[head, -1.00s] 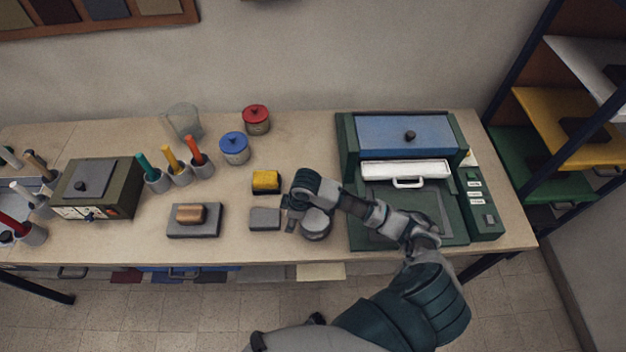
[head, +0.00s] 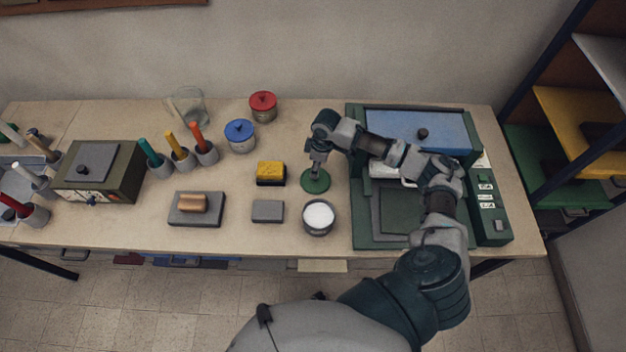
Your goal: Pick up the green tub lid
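The green tub lid (head: 315,182) is a round dark green disc, lying level behind the open tub (head: 318,217), which shows white contents. My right gripper (head: 316,170) points down over the middle of the lid, with its fingertips at the knob. The fingers are too small and too close to the knob to tell whether they are shut on it. I cannot tell whether the lid touches the table. My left gripper is not in view.
A yellow-topped block (head: 271,173) and a grey block (head: 268,211) are left of the lid. Blue (head: 240,136) and red (head: 263,106) lidded tubs stand behind. A green press (head: 375,243) is close on the right, under my forearm.

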